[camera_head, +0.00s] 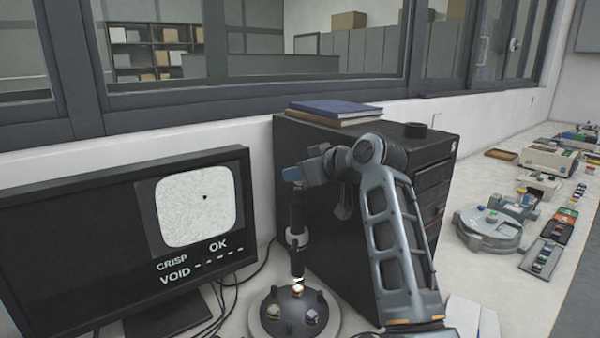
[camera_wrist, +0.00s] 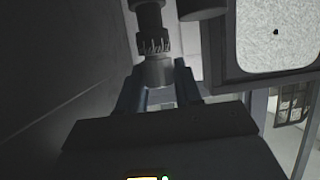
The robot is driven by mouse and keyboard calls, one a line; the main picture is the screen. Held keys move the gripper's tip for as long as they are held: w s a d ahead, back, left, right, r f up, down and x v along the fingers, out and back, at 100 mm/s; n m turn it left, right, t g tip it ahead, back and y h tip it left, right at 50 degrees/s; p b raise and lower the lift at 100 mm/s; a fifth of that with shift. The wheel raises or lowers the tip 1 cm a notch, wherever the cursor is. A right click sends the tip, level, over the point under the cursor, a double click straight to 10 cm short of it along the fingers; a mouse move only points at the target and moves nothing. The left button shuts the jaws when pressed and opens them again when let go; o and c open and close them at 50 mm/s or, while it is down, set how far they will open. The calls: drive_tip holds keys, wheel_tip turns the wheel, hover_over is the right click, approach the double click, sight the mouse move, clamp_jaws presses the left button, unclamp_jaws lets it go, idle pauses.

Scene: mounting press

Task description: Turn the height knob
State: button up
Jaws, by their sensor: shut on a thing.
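My gripper (camera_wrist: 158,88) is shut on the height knob (camera_wrist: 158,71), a plain grey cylinder seen between its two blue-grey fingers in the wrist view. A ribbed dark shaft rises above the knob there. In the head view my gripper (camera_head: 293,174) is at the top of a dark upright scope column (camera_head: 297,222), and my arm hides much of this area. I cannot make out the knob in the head view. Below the column, a lit round stage (camera_head: 273,323) carries several small mounted samples.
A monitor (camera_head: 90,230) at left shows a bright speckled picture and the words CRISP OK and VOID with dashes. A black cabinet (camera_head: 300,150) with books (camera_head: 333,108) on top stands behind my arm. A round grey device (camera_head: 490,230) and trays crowd the right bench.

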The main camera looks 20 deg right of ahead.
drive_tip(key=shift+r, duration=0.1)
drive_tip(key=o, duration=1)
drive_tip(key=shift+c, duration=0.2)
